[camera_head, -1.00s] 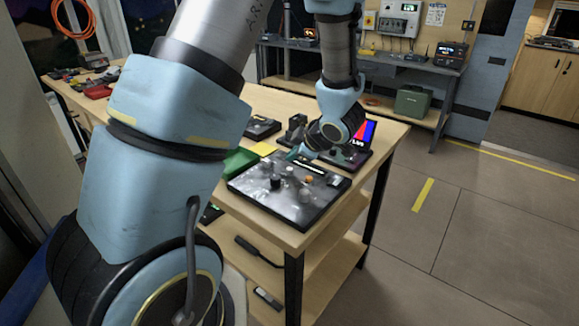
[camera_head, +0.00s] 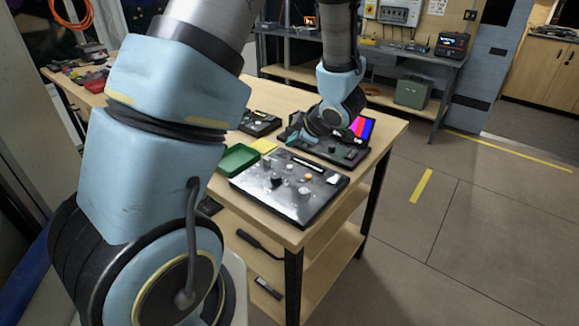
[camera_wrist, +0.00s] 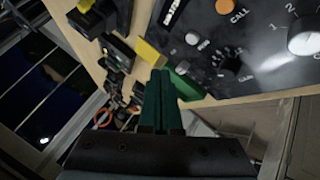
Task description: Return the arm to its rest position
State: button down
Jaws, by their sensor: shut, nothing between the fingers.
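My arm fills the left of the head view and reaches over the wooden table (camera_head: 270,232). My gripper shows in the wrist view (camera_wrist: 160,80) as two dark green fingers side by side, shut with nothing between them. In the head view, its end is mostly hidden behind the wrist at the table's far side. A grey control panel with knobs (camera_head: 313,205) lies on the table, nearer than the wrist. In the wrist view, the panel (camera_wrist: 262,82) is at the upper right, apart from the fingers.
A green tray (camera_head: 238,160) lies left of the panel. A black device with a bright screen (camera_head: 360,127) is close beside my wrist. Another black device (camera_head: 259,123) sits farther left. Open floor (camera_head: 450,240) lies right of the table.

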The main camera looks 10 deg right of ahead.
jog(key=shift+w+a+r+m, duration=0.1)
jog(key=shift+w+r+m, duration=0.1)
jog(key=shift+w+m, duration=0.1)
jog(key=s+a+r+m+g+h, duration=0.2)
jog(key=s+a+m+g, duration=0.1)
jog(key=s+a+m, duration=0.3)
jog(key=s+a+r+m+g+h, duration=0.2)
jog(key=s+a+m, duration=0.5)
jog(key=a, duration=0.4)
jog(key=shift+s+r+m+g, duration=0.25)
jog(key=shift+r+m+g, duration=0.45)
jog(key=shift+g, duration=0.2)
